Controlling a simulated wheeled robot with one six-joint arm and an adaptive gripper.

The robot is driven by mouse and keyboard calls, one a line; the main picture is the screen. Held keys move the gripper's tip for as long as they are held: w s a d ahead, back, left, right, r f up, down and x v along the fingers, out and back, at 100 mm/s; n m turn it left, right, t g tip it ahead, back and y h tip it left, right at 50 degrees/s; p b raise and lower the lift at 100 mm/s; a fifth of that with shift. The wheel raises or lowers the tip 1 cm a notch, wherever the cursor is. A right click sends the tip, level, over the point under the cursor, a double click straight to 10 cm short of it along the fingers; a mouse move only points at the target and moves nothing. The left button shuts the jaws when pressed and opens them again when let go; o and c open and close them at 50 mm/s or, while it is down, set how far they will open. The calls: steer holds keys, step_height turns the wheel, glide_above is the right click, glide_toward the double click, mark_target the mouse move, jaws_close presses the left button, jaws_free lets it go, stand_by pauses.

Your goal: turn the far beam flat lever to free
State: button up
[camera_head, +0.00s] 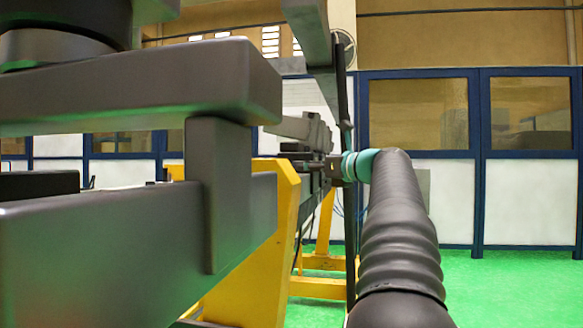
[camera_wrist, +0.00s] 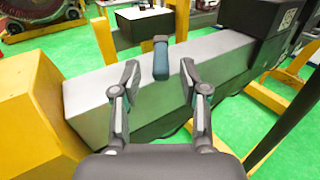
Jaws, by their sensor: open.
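In the wrist view my gripper (camera_wrist: 160,85) is open, with its two fingers apart over a grey beam (camera_wrist: 215,55). A small teal lever with a dark top (camera_wrist: 161,60) stands on the beam's top face. It shows between the fingertips, slightly beyond them. I see no contact between the fingers and the lever. In the head view my arm reaches forward to the far beam end, and the gripper itself is hidden behind it. The lever cannot be made out there.
A yellow frame (camera_head: 250,250) carries the beams, and a large grey beam (camera_head: 120,255) fills the left in the head view. A dark upright post (camera_head: 350,220) stands near my arm. Green floor (camera_head: 520,290) is clear at the right. Blue-framed partitions (camera_head: 477,160) stand behind.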

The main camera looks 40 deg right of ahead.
steer(key=w, duration=0.5)
steer(key=shift+w+a, duration=0.35)
steer(key=shift+a, duration=0.05)
jaws_close()
steer(key=shift+a, duration=0.1)
